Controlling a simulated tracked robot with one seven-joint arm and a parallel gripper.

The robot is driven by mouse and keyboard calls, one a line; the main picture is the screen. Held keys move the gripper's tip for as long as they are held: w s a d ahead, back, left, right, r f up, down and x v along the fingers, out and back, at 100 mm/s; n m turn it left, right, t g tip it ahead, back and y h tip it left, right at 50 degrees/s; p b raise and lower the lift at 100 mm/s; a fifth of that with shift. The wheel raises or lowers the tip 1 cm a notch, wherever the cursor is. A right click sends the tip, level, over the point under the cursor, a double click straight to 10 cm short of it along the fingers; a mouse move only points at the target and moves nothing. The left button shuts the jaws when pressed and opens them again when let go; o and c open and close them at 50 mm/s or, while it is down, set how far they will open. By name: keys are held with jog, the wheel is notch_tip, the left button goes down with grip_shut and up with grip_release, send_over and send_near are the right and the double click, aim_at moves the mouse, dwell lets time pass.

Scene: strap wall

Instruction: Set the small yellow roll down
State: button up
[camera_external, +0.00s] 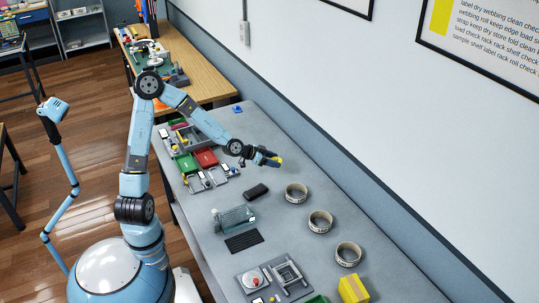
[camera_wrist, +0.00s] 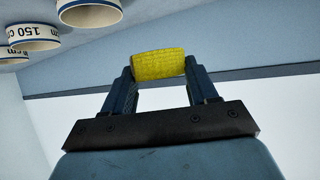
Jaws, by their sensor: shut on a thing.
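The small yellow roll (camera_wrist: 158,65) is between the two fingertips of my gripper (camera_wrist: 160,74) in the wrist view, and the jaws are shut on it. In the external view my gripper (camera_external: 273,157) is at the end of the outstretched arm, and a bit of the yellow roll (camera_external: 277,160) shows at its tips. The gripper looks to be above the grey table (camera_external: 260,130), toward the wall side. How high the roll is above the table I cannot tell.
Several white tape rings stand on the table, the nearest to the gripper being one ring (camera_external: 296,193). A black block (camera_external: 256,191), a clear case (camera_external: 233,219), a black mat (camera_external: 244,241) and a yellow box (camera_external: 353,289) lie nearby. Red and green trays (camera_external: 206,158) are left of the gripper.

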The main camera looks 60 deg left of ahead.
notch_tip(320, 180, up, 7)
jog(key=shift+r, duration=0.1)
jog(key=shift+w+d+f, duration=0.15)
jog(key=shift+d+f, duration=0.05)
jog(key=shift+d, duration=0.2)
jog(key=s+d+n+y, duration=0.6)
jog(key=d+n+y, duration=0.25)
jog(key=d, duration=0.35)
jog(key=s+d+n+g+y, duration=0.2)
jog(key=s+n+g+y, duration=0.4)
jog(key=s, duration=1.3)
jog(key=shift+n+t+h, duration=0.25)
jog(key=shift+n+t, duration=0.05)
jog(key=shift+n, duration=0.05)
jog(key=w+d+f, duration=0.1)
jog(key=w+f, duration=0.7)
jog(key=f, duration=0.1)
jog(key=w+d+f, duration=0.1)
jog(key=w+f, duration=0.4)
jog(key=shift+d+f, duration=0.15)
jog(key=shift+d, duration=0.2)
jog(key=shift+w+d+f, duration=0.1)
jog(key=shift+w+f, duration=0.15)
jog(key=shift+f, duration=1.55)
